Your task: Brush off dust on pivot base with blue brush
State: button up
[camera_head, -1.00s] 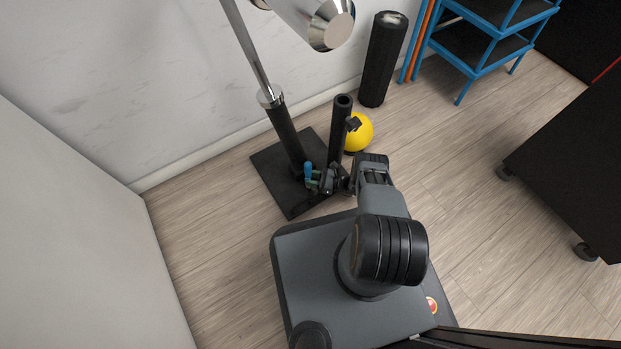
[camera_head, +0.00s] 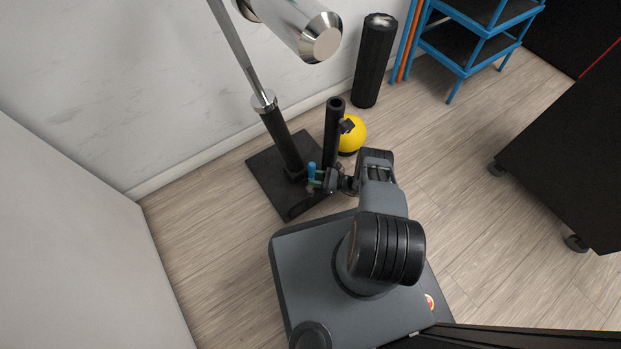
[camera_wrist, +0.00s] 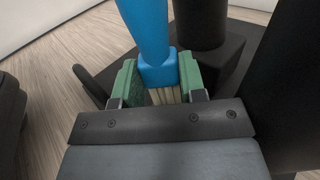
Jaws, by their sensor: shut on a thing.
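The blue brush (camera_wrist: 152,40) is held between the green-padded fingers of my gripper (camera_wrist: 160,82) in the wrist view. Its handle points away and up, and pale bristles show between the fingers. In the head view the blue brush (camera_head: 311,170) is a small upright shape at my gripper (camera_head: 322,180). The pivot base is a black square plate (camera_head: 268,176) on the floor with a black post rising from it. My gripper is over the plate's right part, close to the post. Dust on the plate cannot be made out. Whether the bristles touch the plate cannot be told.
A black upright tube (camera_head: 333,135) stands right beside my gripper, with a yellow ball (camera_head: 352,134) behind it. A black roller (camera_head: 375,60) stands by the wall. A blue shelf rack (camera_head: 470,45) and a black wheeled cabinet (camera_head: 565,150) are to the right. Floor between is clear.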

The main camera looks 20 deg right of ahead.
jog(key=shift+s+d, duration=0.35)
jog(key=shift+s, duration=0.35)
jog(key=shift+s+d, duration=0.3)
jog(key=shift+s, duration=0.45)
jog(key=shift+s+d, duration=0.35)
jog(key=shift+s, duration=0.35)
jog(key=shift+f+b, duration=0.85)
jog(key=shift+f, duration=0.35)
jog(key=shift+w+a+f, duration=0.15)
jog(key=shift+w+a, duration=0.15)
jog(key=shift+w, duration=0.3)
jog(key=shift+w+a+f, duration=0.15)
jog(key=shift+w+a, duration=0.1)
jog(key=shift+w, duration=0.35)
jog(key=shift+c, duration=0.4)
jog(key=shift+r, duration=0.1)
